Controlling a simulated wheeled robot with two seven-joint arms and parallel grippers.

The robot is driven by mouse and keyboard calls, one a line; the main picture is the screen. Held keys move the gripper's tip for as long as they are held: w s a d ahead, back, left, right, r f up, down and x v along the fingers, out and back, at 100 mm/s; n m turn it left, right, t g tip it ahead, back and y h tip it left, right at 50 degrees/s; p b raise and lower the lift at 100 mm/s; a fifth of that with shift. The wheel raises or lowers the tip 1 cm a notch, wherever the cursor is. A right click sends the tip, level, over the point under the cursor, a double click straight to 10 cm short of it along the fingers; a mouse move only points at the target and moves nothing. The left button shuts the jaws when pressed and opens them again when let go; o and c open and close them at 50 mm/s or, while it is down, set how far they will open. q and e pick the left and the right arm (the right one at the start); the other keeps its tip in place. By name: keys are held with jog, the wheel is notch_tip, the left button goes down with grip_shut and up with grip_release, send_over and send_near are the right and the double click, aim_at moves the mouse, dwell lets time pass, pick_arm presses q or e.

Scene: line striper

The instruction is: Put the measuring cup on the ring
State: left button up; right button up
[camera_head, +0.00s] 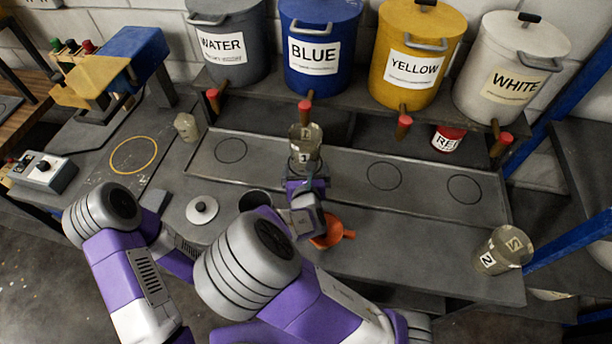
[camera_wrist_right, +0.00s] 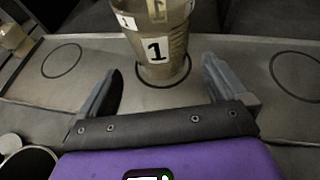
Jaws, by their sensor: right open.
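A clear measuring cup labelled 1 (camera_head: 305,150) stands upright under the blue drum's tap. In the right wrist view the cup (camera_wrist_right: 160,48) has its base within a dark ring (camera_wrist_right: 163,78) drawn on the tray. My right gripper (camera_wrist_right: 160,92) is open, its fingers to either side of the cup's lower part and apart from it. In the head view my right arm hides the tray there. A yellow ring (camera_head: 133,154) on the left bench is empty. My left gripper cannot be made out behind my arm.
Dark rings on the tray, left (camera_head: 231,150) and right (camera_head: 384,176), are empty. An orange funnel (camera_head: 332,232), a lid (camera_head: 202,209) and a small container (camera_head: 187,127) are nearby. Taps (camera_head: 305,105) overhang the tray.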

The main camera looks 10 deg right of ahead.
jog(key=shift+p+v, duration=0.3)
jog(key=shift+v, duration=1.9)
